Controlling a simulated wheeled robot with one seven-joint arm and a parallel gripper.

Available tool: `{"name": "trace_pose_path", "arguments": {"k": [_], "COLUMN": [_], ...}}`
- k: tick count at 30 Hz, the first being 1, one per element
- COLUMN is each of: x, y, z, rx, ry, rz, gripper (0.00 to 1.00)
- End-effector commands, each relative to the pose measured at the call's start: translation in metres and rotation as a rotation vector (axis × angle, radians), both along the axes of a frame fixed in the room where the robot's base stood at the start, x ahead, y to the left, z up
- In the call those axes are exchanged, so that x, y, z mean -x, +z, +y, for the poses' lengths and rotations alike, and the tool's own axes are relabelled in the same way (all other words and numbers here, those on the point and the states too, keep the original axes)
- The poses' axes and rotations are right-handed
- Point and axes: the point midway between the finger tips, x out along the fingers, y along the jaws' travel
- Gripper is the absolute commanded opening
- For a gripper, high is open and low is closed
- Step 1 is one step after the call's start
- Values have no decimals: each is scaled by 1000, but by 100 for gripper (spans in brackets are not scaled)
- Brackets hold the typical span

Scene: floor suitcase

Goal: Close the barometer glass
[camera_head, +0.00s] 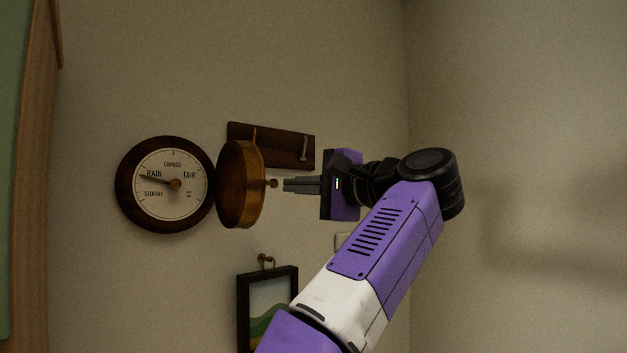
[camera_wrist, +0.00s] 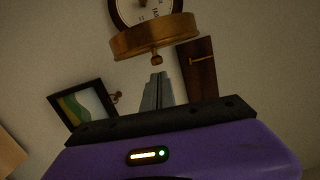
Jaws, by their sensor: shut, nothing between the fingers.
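The barometer (camera_head: 172,211) hangs on the wall at the left in the head view, with a dark round rim and a pale dial reading RAIN, FAIR and STORMY. Its brass-rimmed glass (camera_head: 240,185) stands swung open on the dial's right side, with a small knob (camera_head: 273,183) facing my gripper. My gripper (camera_head: 286,185) is shut and empty, its fingertips just right of the knob. In the wrist view, the glass (camera_wrist: 155,38) and its knob (camera_wrist: 156,61) are just beyond the fingertips (camera_wrist: 158,76). A small gap seems to separate them. Part of the dial is hidden by the glass there.
A dark wooden plaque with hooks (camera_head: 290,150) is on the wall behind my gripper. A framed landscape picture (camera_head: 243,310) hangs below, partly behind my arm. A wooden edge (camera_head: 36,180) stands at the far left. The right wall is bare.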

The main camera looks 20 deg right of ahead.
Motion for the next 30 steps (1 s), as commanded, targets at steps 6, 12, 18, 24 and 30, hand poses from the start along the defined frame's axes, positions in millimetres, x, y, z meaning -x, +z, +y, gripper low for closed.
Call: {"name": "trace_pose_path", "arguments": {"k": [6,12,18,24,30], "x": [1,1,4,13,28], "y": [0,0,0,-2,-1], "z": [6,6,10,25,55], "rx": [0,0,2,3,6], "ry": [0,0,-14,-87,-227], "rz": [0,0,-1,-1,-2], "gripper": [0,0,0,0,0]}}
